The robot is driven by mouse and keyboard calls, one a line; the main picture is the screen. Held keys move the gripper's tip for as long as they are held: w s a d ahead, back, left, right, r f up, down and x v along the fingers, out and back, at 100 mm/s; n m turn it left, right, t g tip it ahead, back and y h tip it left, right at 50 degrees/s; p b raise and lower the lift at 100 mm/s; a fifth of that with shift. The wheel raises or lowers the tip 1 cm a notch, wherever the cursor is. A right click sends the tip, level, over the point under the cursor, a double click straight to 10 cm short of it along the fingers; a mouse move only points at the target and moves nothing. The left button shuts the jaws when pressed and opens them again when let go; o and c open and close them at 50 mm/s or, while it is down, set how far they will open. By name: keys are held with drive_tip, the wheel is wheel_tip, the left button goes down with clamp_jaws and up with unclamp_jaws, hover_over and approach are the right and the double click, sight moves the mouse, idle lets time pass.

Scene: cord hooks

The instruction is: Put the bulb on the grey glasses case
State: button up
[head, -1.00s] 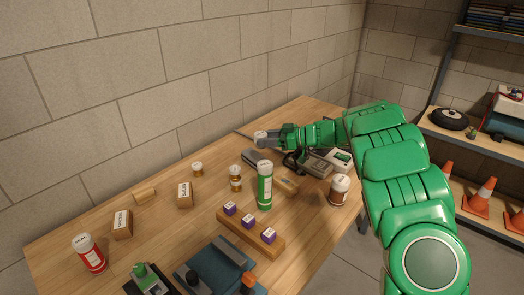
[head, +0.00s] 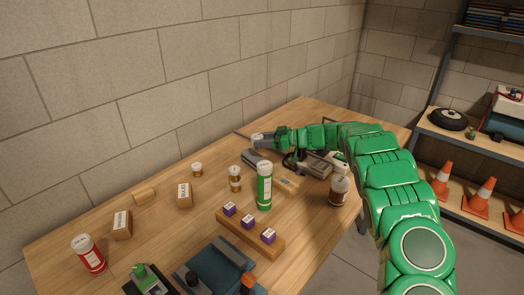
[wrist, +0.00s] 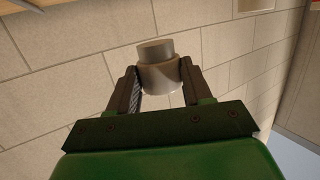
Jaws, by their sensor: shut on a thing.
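My gripper (head: 266,137) is at the far part of the workbench in the head view, reaching left. Its two fingers are shut on a pale bulb (head: 256,138). A grey elongated object that looks like the glasses case (head: 255,159) lies on the bench just below the gripper in the picture. The bulb appears above its far end; I cannot tell whether they touch.
A brown-and-white bottle (head: 339,187) and grey device (head: 314,165) are to the right. A block wall (head: 170,80) borders the bench.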

sight(262, 157)
drive_tip(key=shift+w+a+f, duration=0.1)
drive_tip(key=shift+w+f, duration=1.05)
drive_tip(key=shift+f, duration=0.15)
drive_tip(key=shift+w+f, duration=0.15)
drive_tip(key=shift+w+f, duration=0.1)
drive_tip(key=shift+f, duration=1.6)
drive_tip(key=o, duration=1.1)
drive_tip(key=shift+f, duration=0.1)
drive_tip(key=shift+c, duration=0.2)
